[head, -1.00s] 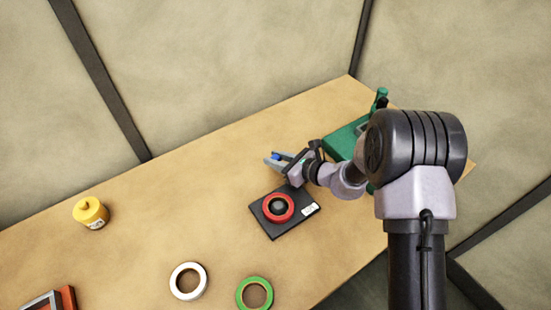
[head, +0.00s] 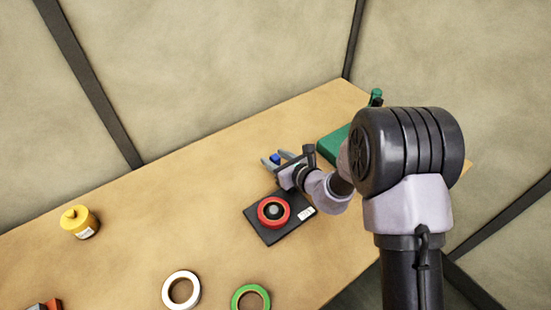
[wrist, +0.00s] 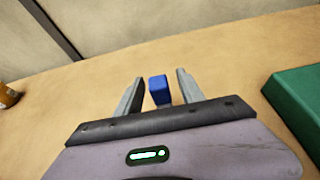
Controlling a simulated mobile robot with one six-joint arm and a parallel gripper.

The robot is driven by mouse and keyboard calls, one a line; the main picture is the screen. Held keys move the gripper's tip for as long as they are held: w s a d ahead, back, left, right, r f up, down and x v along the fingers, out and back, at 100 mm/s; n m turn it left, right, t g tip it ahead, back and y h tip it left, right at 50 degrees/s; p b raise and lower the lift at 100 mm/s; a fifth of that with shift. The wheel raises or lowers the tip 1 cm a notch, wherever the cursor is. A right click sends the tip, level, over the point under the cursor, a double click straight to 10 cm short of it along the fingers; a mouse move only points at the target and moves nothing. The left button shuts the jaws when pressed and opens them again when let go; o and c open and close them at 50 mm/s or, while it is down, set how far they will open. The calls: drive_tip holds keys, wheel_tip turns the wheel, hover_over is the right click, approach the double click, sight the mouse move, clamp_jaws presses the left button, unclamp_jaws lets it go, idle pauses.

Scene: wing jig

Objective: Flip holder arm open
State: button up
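My gripper (head: 276,160) is low over the table, past the black pad, with its grey fingers pointing left. In the wrist view the gripper (wrist: 160,92) has its fingers apart, with a small blue block (wrist: 158,90) between them. Gaps show on both sides of the block. The blue block also shows in the head view (head: 275,158); I cannot tell what it rests on. A green fixture (head: 334,147), perhaps the holder, stands behind my arm with a green upright (head: 376,97) at its back. My arm hides much of it, and no holder arm can be made out clearly.
A black pad (head: 262,230) carries a red ring (head: 262,212) near my gripper. A white ring (head: 168,294), a green ring (head: 236,298) and a yellow container (head: 80,222) are farther left. The table (head: 190,200) between the container and gripper is clear.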

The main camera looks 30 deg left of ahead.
drive_tip(key=p+v, duration=0.3)
drive_tip(key=v, duration=1.4)
drive_tip(key=shift+s+d, duration=0.2)
